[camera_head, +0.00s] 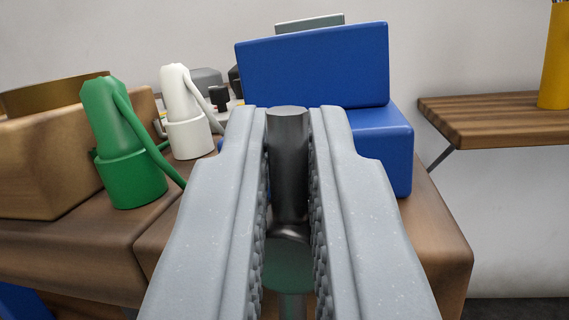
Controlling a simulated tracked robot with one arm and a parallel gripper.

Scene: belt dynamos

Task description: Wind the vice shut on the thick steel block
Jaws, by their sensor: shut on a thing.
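My gripper (289,118) fills the lower middle of the view, its two grey ribbed fingers shut on a dark steel handle (290,175). The handle stands between the fingers, with a rounded metal part below it. Just beyond is the blue vice (312,68), with a tall blue jaw facing me and a lower blue body at right. A grey edge (310,23) shows above the blue jaw; I cannot tell whether it is the steel block or another part of the vice. The gap between the vice jaws is hidden behind the front jaw.
A green bottle (133,165) and a white bottle (186,120), each with a tube, stand left on the brown bench (70,250). A brown box (50,165) lies at far left. A wooden shelf (490,120) with a yellow cup (555,65) is at right.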

